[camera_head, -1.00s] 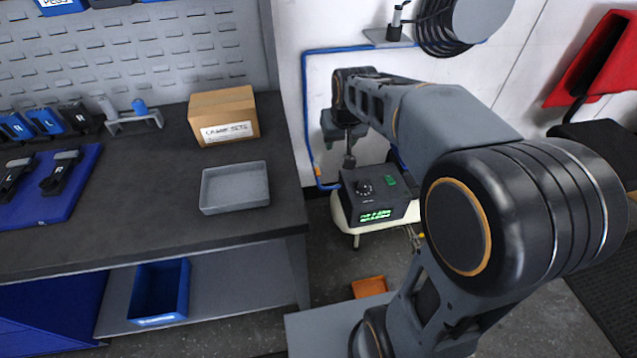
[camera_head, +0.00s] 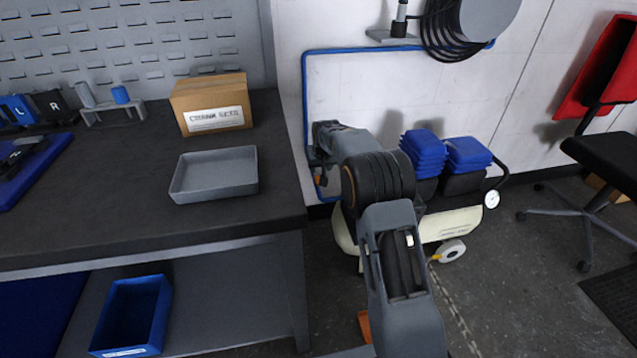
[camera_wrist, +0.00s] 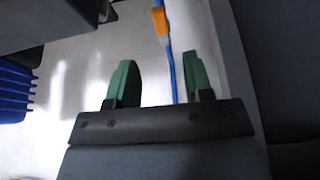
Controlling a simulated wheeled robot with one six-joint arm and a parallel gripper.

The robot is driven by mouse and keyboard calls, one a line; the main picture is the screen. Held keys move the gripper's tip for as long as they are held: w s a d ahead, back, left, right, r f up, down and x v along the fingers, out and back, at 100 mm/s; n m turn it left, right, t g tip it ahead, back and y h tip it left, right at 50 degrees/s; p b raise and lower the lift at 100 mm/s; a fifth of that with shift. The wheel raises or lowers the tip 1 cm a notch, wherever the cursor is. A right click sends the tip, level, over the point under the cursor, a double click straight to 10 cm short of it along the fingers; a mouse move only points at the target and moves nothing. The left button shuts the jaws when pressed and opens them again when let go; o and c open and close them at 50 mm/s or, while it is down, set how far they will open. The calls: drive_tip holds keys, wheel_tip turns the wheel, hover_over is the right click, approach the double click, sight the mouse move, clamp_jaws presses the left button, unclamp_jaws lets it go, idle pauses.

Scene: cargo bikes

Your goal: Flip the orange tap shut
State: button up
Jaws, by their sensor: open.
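The orange tap (camera_wrist: 160,24) sits on a thin blue pipe (camera_wrist: 171,75) in the wrist view. Its visible orange part lies roughly along the pipe. My gripper (camera_wrist: 158,62) is open and empty, with its two green fingers apart. The pipe shows between the fingers, and the tap lies beyond their tips, apart from them. In the head view a small orange bit of the tap (camera_head: 318,180) shows low on the wall pipe beside the bench. My arm hides most of that area and the fingers there.
The workbench (camera_head: 110,200) stands close on the left, holding a grey tray (camera_head: 215,186) and a cardboard box (camera_head: 212,103). A cream compressor (camera_head: 455,222) with blue-topped black parts stands right of my arm. Blue bins (camera_wrist: 14,92) show left in the wrist view.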

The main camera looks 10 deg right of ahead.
sight(317, 178)
drive_tip(key=b+x, duration=0.2)
drive_tip(key=x, duration=0.7)
clamp_jaws()
idle(0.4)
